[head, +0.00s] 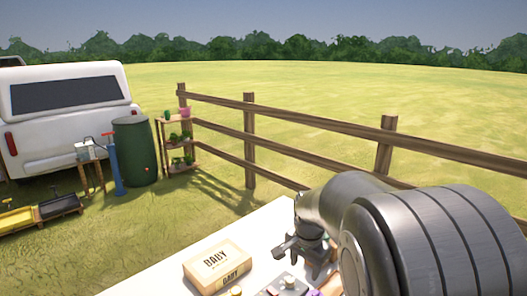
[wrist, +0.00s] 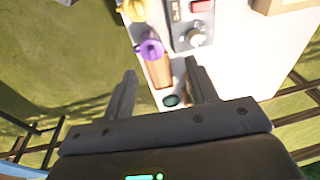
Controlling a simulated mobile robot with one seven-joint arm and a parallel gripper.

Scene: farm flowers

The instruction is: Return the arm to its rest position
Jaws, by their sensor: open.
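My arm (head: 345,205) reaches in from the right side of the head view, over the white table. My gripper (wrist: 160,67) is open and empty in the wrist view, its two fingers well apart. In the head view, the dark gripper end hangs beside the table items, and its fingers are partly unclear. Between and beyond the fingers in the wrist view lie a purple item (wrist: 149,48) and a brown block (wrist: 159,73). I cannot tell their height below the fingers.
A yellow item (wrist: 137,8) is nearby. A wooden fence (head: 250,140), plant shelf (head: 178,148), green barrel (head: 135,150) and white vehicle (head: 65,115) stand beyond.

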